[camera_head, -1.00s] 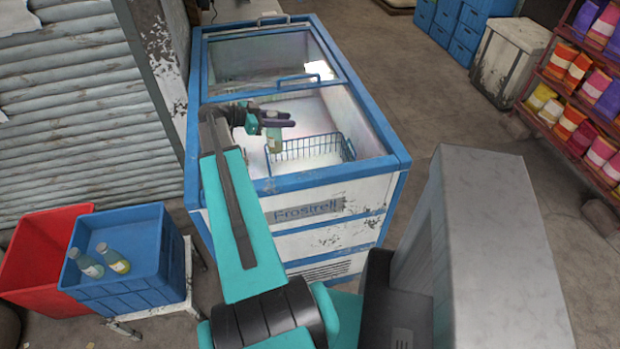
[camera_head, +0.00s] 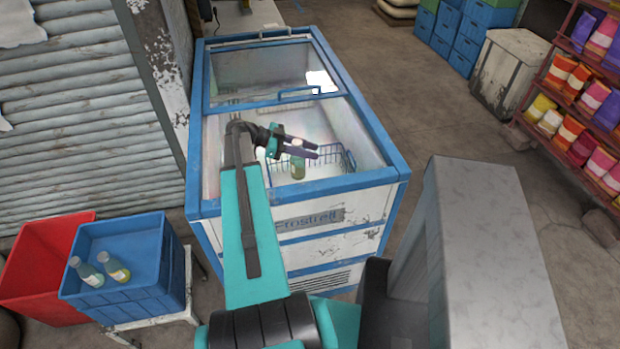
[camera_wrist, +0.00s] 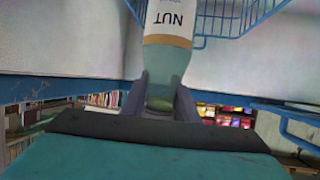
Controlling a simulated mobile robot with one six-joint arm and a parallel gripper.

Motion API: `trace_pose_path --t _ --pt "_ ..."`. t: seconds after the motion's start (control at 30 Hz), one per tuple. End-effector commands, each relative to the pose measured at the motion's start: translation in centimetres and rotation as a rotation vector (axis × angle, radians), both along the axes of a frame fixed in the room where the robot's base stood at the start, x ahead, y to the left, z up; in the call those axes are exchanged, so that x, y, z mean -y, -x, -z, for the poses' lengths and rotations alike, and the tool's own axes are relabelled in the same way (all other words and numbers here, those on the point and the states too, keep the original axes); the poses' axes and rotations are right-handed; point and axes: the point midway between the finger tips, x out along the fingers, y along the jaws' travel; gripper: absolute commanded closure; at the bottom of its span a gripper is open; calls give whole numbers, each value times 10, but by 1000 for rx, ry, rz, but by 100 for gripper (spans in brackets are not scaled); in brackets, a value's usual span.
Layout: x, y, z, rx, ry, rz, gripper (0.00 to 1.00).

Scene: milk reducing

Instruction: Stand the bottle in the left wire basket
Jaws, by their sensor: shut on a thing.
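My gripper (camera_head: 314,150) is shut on a pale green bottle (camera_head: 298,168), inside the outline of the open blue-and-white chest freezer (camera_head: 390,170). The bottle hangs roughly upright below the fingers. A blue wire basket (camera_head: 346,160) lies inside the freezer, just right of and partly behind the bottle. Blue wires of a basket (camera_wrist: 225,18) also show beside the bottle in the wrist view. I cannot tell whether the bottle touches the basket.
The freezer's blue rim and glass lid with a handle (camera_head: 300,93) border the opening. A blue crate (camera_head: 140,250) with two bottles (camera_head: 100,270) stands at the left beside a red crate (camera_head: 45,250). A shelf of colourful packs (camera_head: 580,110) stands at the right.

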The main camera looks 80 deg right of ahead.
Motion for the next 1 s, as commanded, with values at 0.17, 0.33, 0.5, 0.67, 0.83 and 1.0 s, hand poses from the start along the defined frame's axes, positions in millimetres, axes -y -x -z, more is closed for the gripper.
trace_pose_path --t 0.17,0.33,0.5,0.67,0.83,1.0 --pt "0 0 17 -2 -2 0 100" --pt "1 0 37 -2 -2 0 100" --pt "0 1 50 -1 -1 1 100" --pt "0 1 54 -1 1 0 100" --pt "0 1 54 -1 1 1 100" --pt "1 1 56 -1 1 1 100"
